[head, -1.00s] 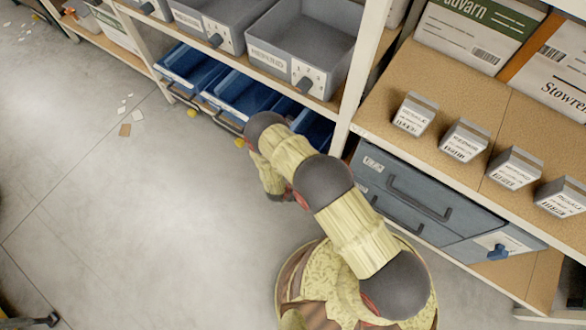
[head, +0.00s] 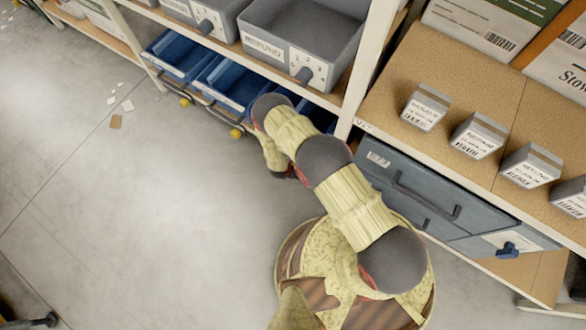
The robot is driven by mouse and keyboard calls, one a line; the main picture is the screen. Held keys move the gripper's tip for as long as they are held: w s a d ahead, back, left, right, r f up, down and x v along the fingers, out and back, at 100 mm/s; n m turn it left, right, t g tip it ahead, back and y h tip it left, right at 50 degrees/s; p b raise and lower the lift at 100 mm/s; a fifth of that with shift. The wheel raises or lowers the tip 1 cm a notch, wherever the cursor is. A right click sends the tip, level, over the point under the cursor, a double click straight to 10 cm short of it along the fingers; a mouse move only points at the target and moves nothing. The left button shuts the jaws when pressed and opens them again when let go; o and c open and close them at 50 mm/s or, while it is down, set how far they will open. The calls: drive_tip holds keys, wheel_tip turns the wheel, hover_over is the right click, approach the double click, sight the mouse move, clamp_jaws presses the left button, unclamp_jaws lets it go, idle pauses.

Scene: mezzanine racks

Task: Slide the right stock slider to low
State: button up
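No part is clearly marked as a stock slider. Two yellow knobs stand at the front of the blue bins on the low shelf, one at the left (head: 185,101) and one farther right (head: 237,133). Dark bars run beside them along the bin fronts. I cannot tell whether these knobs are sliders or where they are set. My arm reaches up from my base toward the blue bins and folds down near the right one.
Grey bins with dial knobs, one labelled REFUND (head: 335,72), stand on the shelf above. A grey-blue drawer unit (head: 410,190) with a blue knob (head: 508,249) is at right, under a shelf with small labelled boxes (head: 478,137). The floor (head: 150,220) at left is mostly clear, with paper scraps.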

drive_tip(key=shift+f, duration=0.2)
drive_tip(key=shift+c, duration=0.7)
clamp_jaws()
